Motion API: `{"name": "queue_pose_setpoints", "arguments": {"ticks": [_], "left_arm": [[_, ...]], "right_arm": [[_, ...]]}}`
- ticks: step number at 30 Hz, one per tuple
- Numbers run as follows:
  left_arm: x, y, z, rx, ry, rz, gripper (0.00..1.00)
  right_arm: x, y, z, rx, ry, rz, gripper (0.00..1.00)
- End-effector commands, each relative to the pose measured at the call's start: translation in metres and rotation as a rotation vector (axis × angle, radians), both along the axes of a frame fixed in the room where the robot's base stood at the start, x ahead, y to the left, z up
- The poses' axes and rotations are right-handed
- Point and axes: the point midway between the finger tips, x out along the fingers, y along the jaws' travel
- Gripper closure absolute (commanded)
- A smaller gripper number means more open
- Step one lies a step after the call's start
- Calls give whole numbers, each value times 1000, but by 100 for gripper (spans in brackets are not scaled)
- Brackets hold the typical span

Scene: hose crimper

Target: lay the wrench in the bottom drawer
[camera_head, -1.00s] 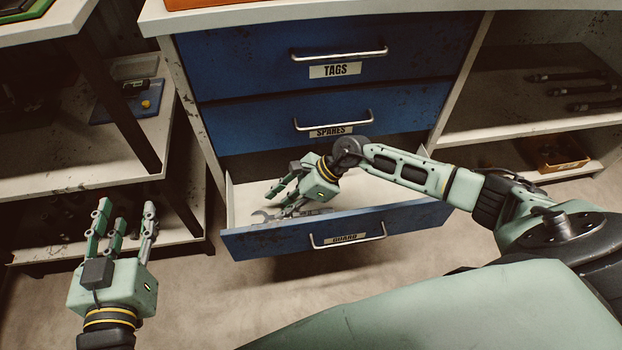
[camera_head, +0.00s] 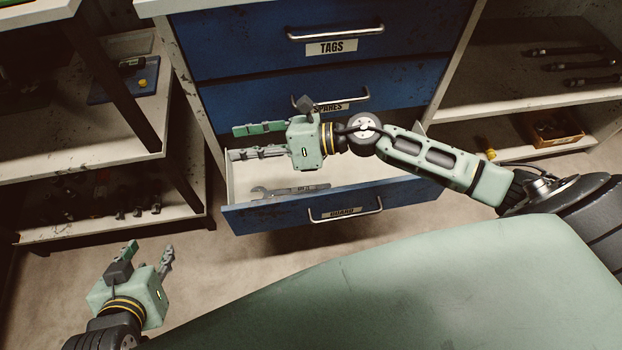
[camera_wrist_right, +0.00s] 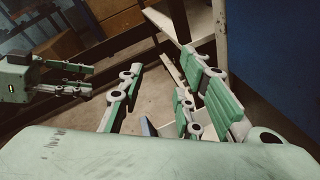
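The grey wrench (camera_head: 290,190) lies flat inside the open bottom drawer (camera_head: 340,207), which is labelled BOARD. My right gripper (camera_head: 259,140) is above the drawer's left part, apart from the wrench, with its fingers pointing left. Its fingers are spread and empty; they also show in the right wrist view (camera_wrist_right: 160,100). My left gripper (camera_head: 150,254) is at the lower left, away from the drawer. Its fingers stand apart with nothing between them; it also shows in the right wrist view (camera_wrist_right: 75,80).
The TAGS drawer (camera_head: 230,45) and the SPARES drawer (camera_head: 240,105) above are shut. Shelves stand left (camera_head: 60,150) and right (camera_head: 480,125). The right shelf holds an orange bin (camera_head: 555,140) and several dark tools. Floor is free before the open drawer.

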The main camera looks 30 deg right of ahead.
Motion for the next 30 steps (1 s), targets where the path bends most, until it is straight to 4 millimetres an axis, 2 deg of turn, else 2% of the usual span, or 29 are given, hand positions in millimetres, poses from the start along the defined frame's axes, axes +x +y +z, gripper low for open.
{"name": "queue_pose_setpoints", "arguments": {"ticks": [1,3,5,7,10,12,15,18,21,24,30], "left_arm": [[0,0,0,0,0,0,60],[0,0,0,0,-1,0,60],[0,0,0,0,-1,0,60],[0,0,0,0,-1,0,60],[0,0,0,0,-1,0,60],[0,0,0,0,-1,0,60],[0,0,0,0,-1,0,60],[0,0,0,0,-1,0,60],[0,0,0,0,-2,0,60],[0,0,0,0,-1,0,60],[0,0,0,0,-1,0,60]], "right_arm": [[2,16,28,206,86,-108,68],[12,14,60,488,233,-274,68],[19,1,76,722,378,-416,68],[22,-22,80,985,568,-584,68],[13,-59,58,1334,861,-824,68],[-4,-79,32,1550,1069,-991,68],[-41,-93,-7,1793,1338,-1204,68],[-78,-94,-34,1949,1545,-1369,68],[-104,-90,-48,2033,1675,-1477,68],[-117,-88,-54,2065,1732,-1528,68],[-118,-87,-56,2068,1742,-1536,68]]}}
